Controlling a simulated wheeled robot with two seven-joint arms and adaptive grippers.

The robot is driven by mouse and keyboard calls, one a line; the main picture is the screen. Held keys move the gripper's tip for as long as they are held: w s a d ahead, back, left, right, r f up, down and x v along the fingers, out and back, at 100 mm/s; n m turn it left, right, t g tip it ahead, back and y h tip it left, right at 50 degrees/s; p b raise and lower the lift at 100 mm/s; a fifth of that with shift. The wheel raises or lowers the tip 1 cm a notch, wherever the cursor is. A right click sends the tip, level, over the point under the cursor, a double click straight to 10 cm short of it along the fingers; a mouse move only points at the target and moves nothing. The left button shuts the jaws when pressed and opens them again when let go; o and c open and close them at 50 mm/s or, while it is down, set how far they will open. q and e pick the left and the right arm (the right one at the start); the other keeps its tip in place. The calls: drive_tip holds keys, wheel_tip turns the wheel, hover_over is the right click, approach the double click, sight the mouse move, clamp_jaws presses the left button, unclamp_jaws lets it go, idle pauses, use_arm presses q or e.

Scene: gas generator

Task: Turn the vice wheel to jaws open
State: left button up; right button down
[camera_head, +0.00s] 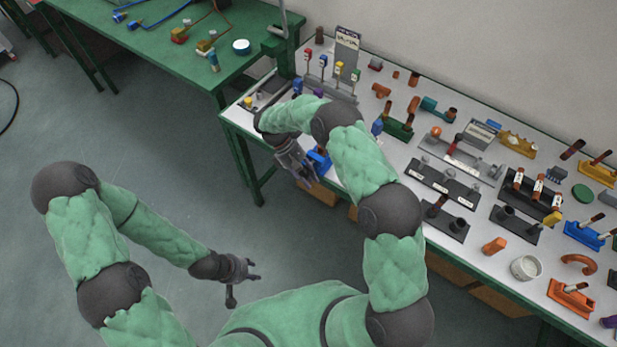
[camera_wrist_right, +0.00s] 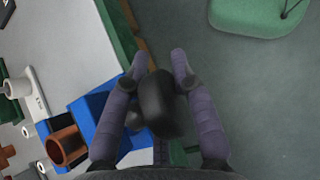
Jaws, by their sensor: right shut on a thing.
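The blue vice (camera_head: 321,157) sits at the near edge of the white-topped bench. It also shows in the right wrist view (camera_wrist_right: 91,111), with a brown ring-shaped part (camera_wrist_right: 66,145) on it. A dark rounded wheel (camera_wrist_right: 158,103) stands beside the blue body, out past the bench edge. My right gripper (camera_head: 305,178) is at the vice, and in the right wrist view its two fingers (camera_wrist_right: 160,66) are shut on the wheel from both sides. The jaw gap is hard to make out. My left gripper (camera_head: 256,270) is open and empty above the floor, well away from the vice.
The white bench (camera_head: 480,262) carries several fixtures, coloured parts and a white cup (camera_head: 525,267) to the right. A green table (camera_head: 130,45) with cables and small parts stands at the back left. The floor (camera_head: 140,150) at left is clear.

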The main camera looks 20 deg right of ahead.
drive_tip(key=c, duration=1)
unclamp_jaws()
drive_tip(key=v, duration=1.2)
